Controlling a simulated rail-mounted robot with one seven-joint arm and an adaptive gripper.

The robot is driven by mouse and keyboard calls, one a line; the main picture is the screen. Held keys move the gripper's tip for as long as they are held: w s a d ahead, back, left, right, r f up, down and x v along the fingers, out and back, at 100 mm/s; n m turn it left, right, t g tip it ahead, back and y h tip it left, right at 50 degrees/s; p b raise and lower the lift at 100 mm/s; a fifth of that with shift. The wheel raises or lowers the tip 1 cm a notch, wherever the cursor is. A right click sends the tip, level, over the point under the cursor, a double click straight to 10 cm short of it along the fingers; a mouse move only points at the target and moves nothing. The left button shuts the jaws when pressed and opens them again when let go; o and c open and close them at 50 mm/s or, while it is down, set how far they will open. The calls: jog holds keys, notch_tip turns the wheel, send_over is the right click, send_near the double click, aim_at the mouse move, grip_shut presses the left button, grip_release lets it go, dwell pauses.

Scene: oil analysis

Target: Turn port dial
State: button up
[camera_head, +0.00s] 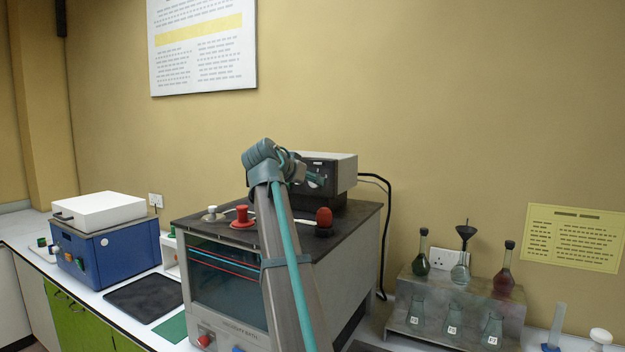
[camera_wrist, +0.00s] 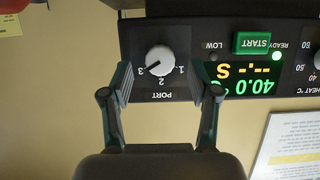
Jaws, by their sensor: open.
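The port dial (camera_wrist: 160,58) is a round white knob on a black control panel (camera_wrist: 145,30), shown upside down in the wrist view. Its dark pointer mark points toward the "3"; "2" and "1" are also printed around it. My gripper (camera_wrist: 162,76) is open, with one finger on each side of the dial. A gap shows between each finger and the knob, and nothing is held. In the head view my gripper (camera_head: 316,180) is at the front of the grey-topped control box (camera_head: 342,168) on the viscosity bath (camera_head: 228,270). The dial is hidden there.
A green START button (camera_wrist: 252,43), a lit display (camera_wrist: 248,79) and a heat knob (camera_wrist: 317,60) lie right of the dial. Red-topped fittings (camera_head: 242,214) stand on the bath's top. A flask rack (camera_head: 440,300) stands right, a blue device (camera_head: 108,252) left.

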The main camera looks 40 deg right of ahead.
jog(key=shift+x, duration=1.45)
jog(key=c, duration=1.1)
jog(key=shift+c, duration=0.2)
jog(key=shift+n, duration=0.3)
jog(key=n+g+h, duration=0.1)
jog(key=n+g, duration=0.1)
jog(key=n, duration=0.1)
jog(key=n+g+h, duration=0.2)
jog(key=n, duration=0.2)
jog(key=shift+w+a+f+n+p, duration=0.1)
jog(key=shift+w+n+p, duration=0.05)
jog(key=shift+n+p, duration=0.2)
